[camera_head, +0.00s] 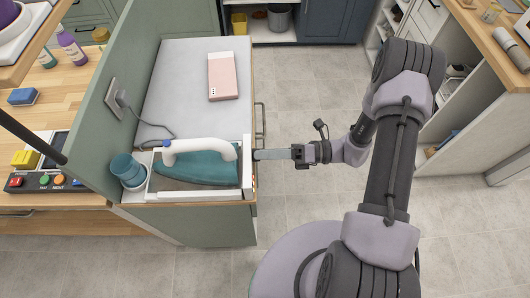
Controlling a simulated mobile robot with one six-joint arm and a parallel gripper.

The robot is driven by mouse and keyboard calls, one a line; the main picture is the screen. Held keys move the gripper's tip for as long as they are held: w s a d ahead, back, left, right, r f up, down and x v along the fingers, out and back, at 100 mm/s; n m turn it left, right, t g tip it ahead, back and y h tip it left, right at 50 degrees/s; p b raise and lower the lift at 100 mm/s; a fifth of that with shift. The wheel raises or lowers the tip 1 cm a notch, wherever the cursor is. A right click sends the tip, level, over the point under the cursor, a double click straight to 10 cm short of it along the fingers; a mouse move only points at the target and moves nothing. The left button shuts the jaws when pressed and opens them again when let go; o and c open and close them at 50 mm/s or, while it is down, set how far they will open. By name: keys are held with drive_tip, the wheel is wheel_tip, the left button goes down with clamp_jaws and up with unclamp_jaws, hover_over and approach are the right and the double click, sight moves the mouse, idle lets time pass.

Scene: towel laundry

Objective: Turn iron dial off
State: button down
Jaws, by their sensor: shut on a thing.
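The iron (190,172) has a teal body and a white handle (200,147). It lies in a white-rimmed tray (190,198) at the front of the grey-topped counter. My gripper (257,155) reaches in from the right, level with the tray's right end. Its fingertips are shut at the white upright part (247,160) there. The dial itself cannot be made out; what the fingers hold is small and hidden by them.
The iron's cord runs to a wall plug (121,98). A teal cup (128,168) stands left of the iron. A green partition (125,50) borders the left. Floor (310,90) is open behind my arm.

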drive_tip(key=shift+s+n+b, duration=0.2)
drive_tip(key=shift+n+b, duration=3.4)
drive_tip(key=shift+n, duration=8.1)
drive_tip(key=c, duration=1)
unclamp_jaws()
drive_tip(key=shift+d, duration=0.1)
